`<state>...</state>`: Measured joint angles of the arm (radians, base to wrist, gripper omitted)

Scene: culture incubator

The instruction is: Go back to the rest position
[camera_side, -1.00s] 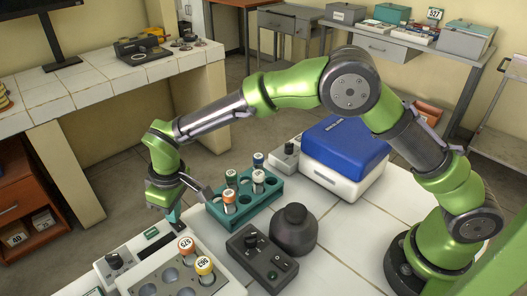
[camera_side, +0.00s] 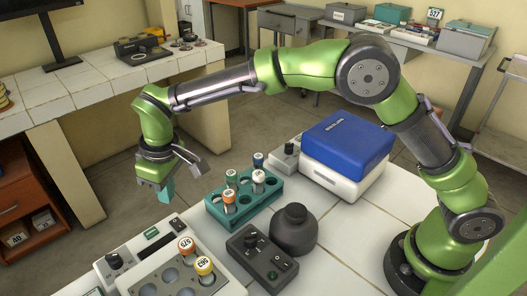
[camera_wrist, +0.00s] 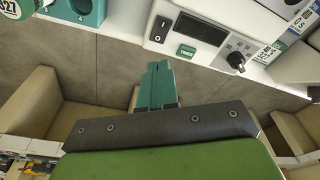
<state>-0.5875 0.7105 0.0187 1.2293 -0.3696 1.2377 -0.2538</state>
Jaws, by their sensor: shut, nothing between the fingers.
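My gripper (camera_side: 167,190) hangs in the air to the left of the teal tube rack, above the floor gap past the table's edge. Its teal fingers are shut with nothing between them. In the wrist view the fingers (camera_wrist: 157,80) lie together, pointing toward the incubator front. My arm is raised and bent over the table. The blue-lidded white incubator box (camera_side: 345,150) stands at the back of the table, apart from my gripper.
The teal rack (camera_side: 245,204) holds several capped vials. A white block (camera_side: 150,279) at the front left holds orange- and yellow-capped vials. A dark control box (camera_side: 262,262) and a dark round device (camera_side: 294,232) stand between. A tiled bench (camera_side: 100,80) is behind.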

